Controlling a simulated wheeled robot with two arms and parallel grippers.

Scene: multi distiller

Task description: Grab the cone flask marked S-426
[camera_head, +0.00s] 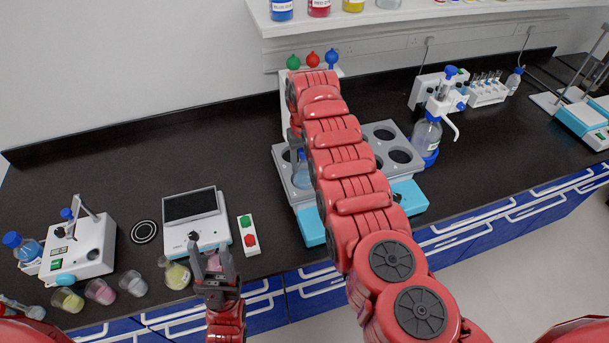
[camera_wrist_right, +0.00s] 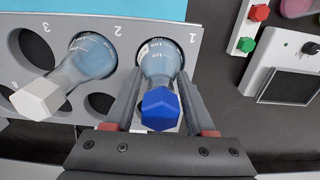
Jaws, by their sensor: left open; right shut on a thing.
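A cone flask with a blue stopper (camera_wrist_right: 161,108) and pale blue liquid stands in slot 1 of a grey rack (camera_wrist_right: 205,22) in the right wrist view. My right gripper (camera_wrist_right: 160,80) is shut on its neck, just below the stopper. A second cone flask (camera_wrist_right: 88,60) with a white stopper sits in slot 2 beside it. The label markings are too small to read as S-426. In the head view a bluish flask (camera_head: 302,177) shows in the rack, and my right arm hides much of it. My left gripper (camera_head: 216,268) is open and empty near the front edge.
A balance-like device (camera_head: 195,216) and a red-green button box (camera_head: 248,235) stand left of the rack. Several small beakers (camera_head: 176,273) line the front edge near a white machine (camera_head: 80,246). A blue-capped bottle (camera_head: 426,135) stands right of the rack. The back left counter is clear.

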